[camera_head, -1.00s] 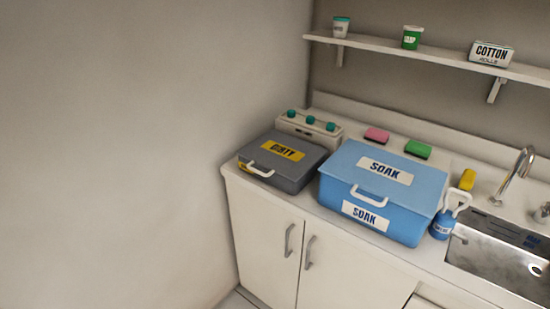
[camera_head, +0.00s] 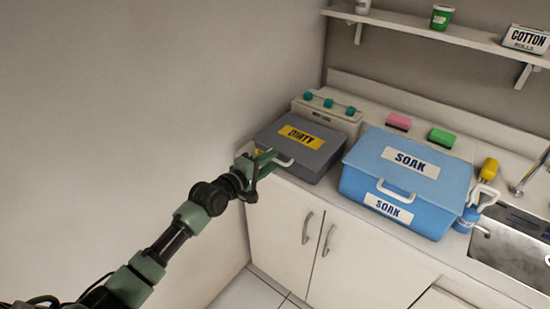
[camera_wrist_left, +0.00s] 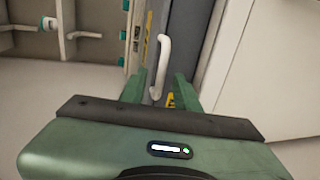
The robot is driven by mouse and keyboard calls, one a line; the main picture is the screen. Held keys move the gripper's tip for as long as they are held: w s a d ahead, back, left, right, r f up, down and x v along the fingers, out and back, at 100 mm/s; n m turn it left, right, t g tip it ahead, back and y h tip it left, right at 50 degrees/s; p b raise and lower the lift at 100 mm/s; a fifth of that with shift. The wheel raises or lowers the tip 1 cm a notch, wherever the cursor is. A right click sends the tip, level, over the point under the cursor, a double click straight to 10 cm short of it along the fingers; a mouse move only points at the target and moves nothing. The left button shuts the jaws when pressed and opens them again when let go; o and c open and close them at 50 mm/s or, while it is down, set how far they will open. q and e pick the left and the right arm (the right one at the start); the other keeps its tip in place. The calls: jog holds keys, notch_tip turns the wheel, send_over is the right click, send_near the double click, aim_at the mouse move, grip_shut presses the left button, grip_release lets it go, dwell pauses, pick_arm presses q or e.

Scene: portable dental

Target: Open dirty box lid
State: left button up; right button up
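The grey dirty box (camera_head: 322,159) with a yellow DIRTY label stands at the left end of the counter, its lid closed. Its white handle (camera_head: 284,161) is on the front edge. My left gripper (camera_head: 268,163) is at the front left of the box, close to the handle. In the left wrist view, the fingers (camera_wrist_left: 158,92) are apart, with the white handle (camera_wrist_left: 163,62) showing between and beyond them. I cannot tell whether they touch it. My right gripper is not in view.
A blue SOAK box (camera_head: 408,164) stands just right of the dirty box. A device with teal knobs (camera_head: 328,108) is behind it. A blue bottle (camera_head: 466,218) and the sink (camera_head: 510,245) are further right. The wall is close on the left.

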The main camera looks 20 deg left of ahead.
pick_arm(q)
jog(key=shift+x, duration=1.2)
jog(key=shift+f, duration=0.1)
grip_shut()
